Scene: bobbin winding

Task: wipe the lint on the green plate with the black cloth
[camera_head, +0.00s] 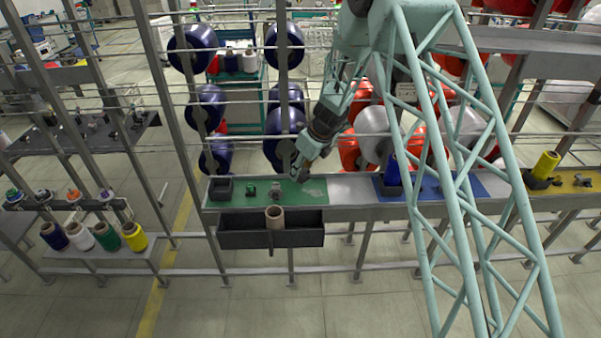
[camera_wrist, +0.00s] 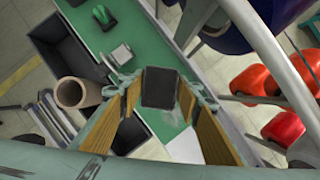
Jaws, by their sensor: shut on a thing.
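The green plate (camera_head: 240,201) lies on the left part of the rail shelf and also shows in the wrist view (camera_wrist: 130,32). Pale lint (camera_head: 314,190) shows as a whitish smear toward the plate's right end; in the wrist view a faint pale patch (camera_wrist: 176,117) lies beside the cloth. My gripper (camera_head: 297,179) is over the right half of the plate. In the wrist view its fingers (camera_wrist: 158,92) are shut on the black cloth (camera_wrist: 159,87), a small dark square. I cannot tell whether the cloth touches the plate. The head view does not show the cloth clearly.
A small black box (camera_head: 221,189), a green item (camera_head: 250,190) and a grey item (camera_head: 274,188) stand left of my gripper. A dark bin (camera_head: 240,236) with a beige tube (camera_head: 275,216) hangs in front. A blue mat (camera_head: 484,187) lies farther right. Rails and posts stand behind.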

